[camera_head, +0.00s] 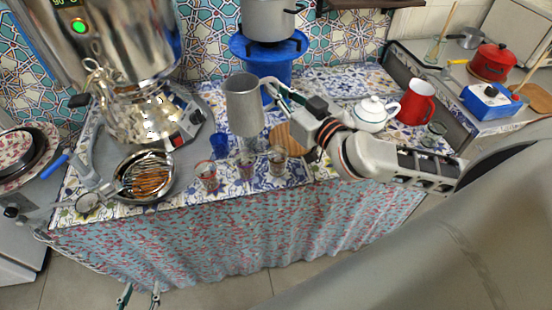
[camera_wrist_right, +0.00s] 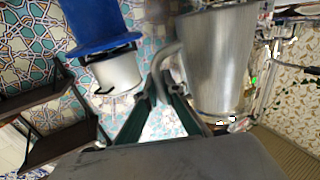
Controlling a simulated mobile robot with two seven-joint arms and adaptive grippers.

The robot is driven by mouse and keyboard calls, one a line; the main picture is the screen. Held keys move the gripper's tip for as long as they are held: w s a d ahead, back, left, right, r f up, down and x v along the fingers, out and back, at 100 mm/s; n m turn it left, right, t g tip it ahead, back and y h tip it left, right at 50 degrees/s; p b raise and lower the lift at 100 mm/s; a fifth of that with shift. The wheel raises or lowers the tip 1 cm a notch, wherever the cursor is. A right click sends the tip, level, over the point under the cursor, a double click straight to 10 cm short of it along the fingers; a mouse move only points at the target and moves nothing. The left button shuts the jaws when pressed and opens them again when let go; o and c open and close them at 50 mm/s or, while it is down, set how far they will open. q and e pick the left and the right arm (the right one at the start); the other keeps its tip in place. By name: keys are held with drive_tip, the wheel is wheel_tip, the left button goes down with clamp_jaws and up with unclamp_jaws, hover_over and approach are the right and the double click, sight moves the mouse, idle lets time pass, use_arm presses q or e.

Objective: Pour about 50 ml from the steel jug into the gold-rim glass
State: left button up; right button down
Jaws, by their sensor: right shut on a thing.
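The steel jug (camera_head: 243,104) is held nearly upright in the head view, behind the row of small glasses. My right gripper (camera_head: 272,90) is shut on its handle, from the right. The right wrist view shows the jug (camera_wrist_right: 218,62) large, with its handle between the fingers of my right gripper (camera_wrist_right: 163,90). A small clear glass (camera_head: 277,161) with a gold-looking rim stands on the tiled counter, in front and right of the jug. The jug's inside is hidden. My left gripper (camera_head: 139,290) is low at the bottom edge, fingers apart and empty.
A red-patterned glass (camera_head: 206,176), another clear glass (camera_head: 247,166) and a blue glass (camera_head: 219,146) stand close by. A steel bowl with a whisk (camera_head: 146,176) is at left. A white teapot (camera_head: 371,114) and red jug (camera_head: 416,102) stand right, behind my right arm.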

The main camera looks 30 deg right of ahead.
drive_tip(key=w+d+f+n+g+y+b, duration=0.2)
drive_tip(key=w+d+f+n+y+b, duration=0.3)
drive_tip(key=w+d+b, duration=0.55)
use_arm(q)
wheel_tip(320, 180, down, 13)
drive_tip(key=s+d+b, duration=0.1)
drive_tip(key=d+b, duration=0.1)
drive_tip(key=b, duration=0.4)
drive_tip(key=shift+s+r+m+g+h, duration=0.15)
drive_tip(key=shift+s+m+g+h, duration=0.15)
drive_tip(key=shift+s+g, duration=0.1)
use_arm(e)
drive_tip(key=s+d+f+n+g+y, duration=0.1)
drive_tip(key=d+f+g+y, duration=0.1)
drive_tip(key=d+f, duration=0.6)
drive_tip(key=shift+s+y, duration=0.25)
drive_tip(key=shift+y, duration=0.55)
drive_tip(key=shift+d+r, duration=0.1)
drive_tip(key=shift+s+f+n, duration=0.1)
drive_tip(key=shift+f+n, duration=0.1)
drive_tip(key=shift+n, duration=0.1)
